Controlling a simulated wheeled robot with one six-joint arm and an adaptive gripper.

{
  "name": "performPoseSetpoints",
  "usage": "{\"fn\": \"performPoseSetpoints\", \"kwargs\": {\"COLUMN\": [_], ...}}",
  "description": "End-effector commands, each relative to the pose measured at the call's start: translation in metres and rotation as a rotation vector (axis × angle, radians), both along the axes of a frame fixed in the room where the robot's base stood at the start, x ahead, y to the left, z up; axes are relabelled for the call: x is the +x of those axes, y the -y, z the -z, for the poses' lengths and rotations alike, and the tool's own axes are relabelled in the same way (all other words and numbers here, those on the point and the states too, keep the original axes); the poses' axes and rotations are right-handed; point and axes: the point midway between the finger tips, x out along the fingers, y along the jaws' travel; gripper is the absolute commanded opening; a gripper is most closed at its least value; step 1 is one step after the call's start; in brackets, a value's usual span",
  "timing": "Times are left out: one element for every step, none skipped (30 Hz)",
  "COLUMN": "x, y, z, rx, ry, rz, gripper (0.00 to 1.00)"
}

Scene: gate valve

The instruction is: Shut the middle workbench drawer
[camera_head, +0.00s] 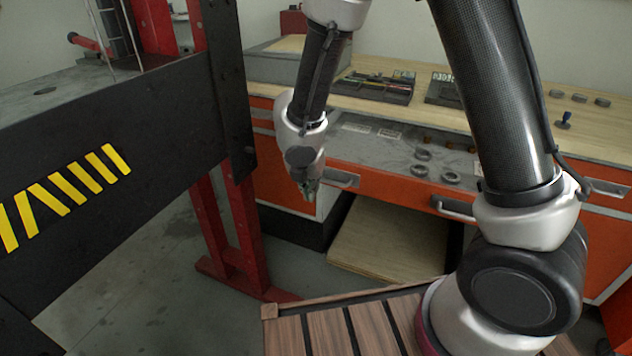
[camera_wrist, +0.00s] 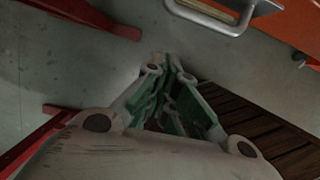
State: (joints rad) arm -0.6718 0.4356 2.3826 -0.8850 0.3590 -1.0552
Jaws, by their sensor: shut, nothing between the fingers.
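The middle workbench drawer stands pulled out, with its grey tray (camera_head: 395,150) showing and its orange front (camera_head: 395,186) toward me. Silver handles sit on the front at its left (camera_head: 338,178) and right (camera_head: 452,206). My gripper (camera_head: 307,188) points down just left of the front's left end, shut and empty. Whether it touches the drawer cannot be told. In the wrist view, the gripper's green-padded fingers (camera_wrist: 168,98) are together over the floor. A silver handle (camera_wrist: 228,22) and orange panel (camera_wrist: 292,22) show beyond them at the top. My arm hides part of the drawer's right side.
The wooden benchtop (camera_head: 440,95) carries tool trays (camera_head: 375,85). Metal rings (camera_head: 422,155) lie in the drawer. A black panel with yellow stripes (camera_head: 110,165) and a red frame (camera_head: 240,220) stand close at left. A plywood sheet (camera_head: 390,240) lies under the drawer.

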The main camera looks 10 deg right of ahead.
Motion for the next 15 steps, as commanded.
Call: {"fn": "performPoseSetpoints", "kwargs": {"x": [0.01, 0.013, 0.018, 0.02, 0.023, 0.025, 0.027, 0.028, 0.029, 0.03, 0.03, 0.031, 0.031, 0.031, 0.031], "y": [0.006, 0.008, 0.01, 0.012, 0.013, 0.015, 0.016, 0.017, 0.018, 0.018, 0.018, 0.019, 0.019, 0.019, 0.018], "z": [0.0, 0.001, 0.001, 0.002, 0.003, 0.003, 0.004, 0.004, 0.004, 0.004, 0.004, 0.004, 0.004, 0.004, 0.004], "rx": [0.003, 0.002, 0.003, 0.003, 0.003, 0.003, 0.003, 0.003, 0.003, 0.003, 0.003, 0.003, 0.003, 0.003, 0.003], "ry": [0.004, 0.004, 0.004, 0.005, 0.005, 0.004, 0.004, 0.004, 0.004, 0.004, 0.004, 0.004, 0.004, 0.004, 0.004], "rz": [0.008, 0.007, 0.006, 0.007, 0.007, 0.006, 0.005, 0.004, 0.004, 0.004, 0.003, 0.003, 0.003, 0.003, 0.003], "gripper": [0.0, 0.0, 0.0, 0.0, 0.0, 0.0, 0.0, 0.0, 0.0, 0.0, 0.0, 0.0, 0.0, 0.0, 0.0]}}
